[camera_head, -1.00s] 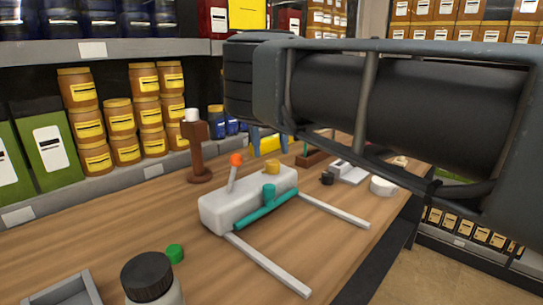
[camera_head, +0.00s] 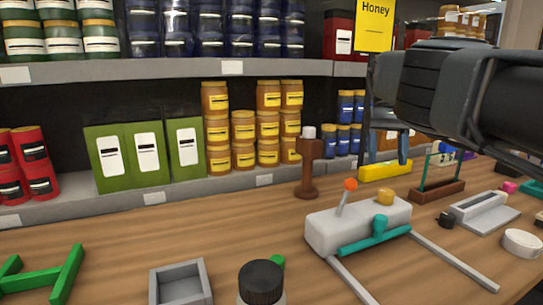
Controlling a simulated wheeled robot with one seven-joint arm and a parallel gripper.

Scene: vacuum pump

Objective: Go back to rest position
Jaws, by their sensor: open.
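My arm reaches in from the right edge of the head view, and my gripper (camera_head: 386,158) hangs at its end with two blue-grey fingers apart and nothing visible between them. It shows above and behind the pump, in front of the shelf. The vacuum pump (camera_head: 335,232) is a white block on the wooden table with an orange-tipped lever (camera_head: 347,193), a yellow knob (camera_head: 384,196) and a teal handle (camera_head: 376,238). Two grey rails (camera_head: 455,260) run from it toward the front. My gripper appears clear of the pump.
A brown stand (camera_head: 308,170) with a white top is behind the pump. A dark-lidded jar (camera_head: 261,283), a grey tray (camera_head: 181,285) and a green frame (camera_head: 42,277) are at the front. Shelves (camera_head: 200,68) of jars line the back. The table's left middle is clear.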

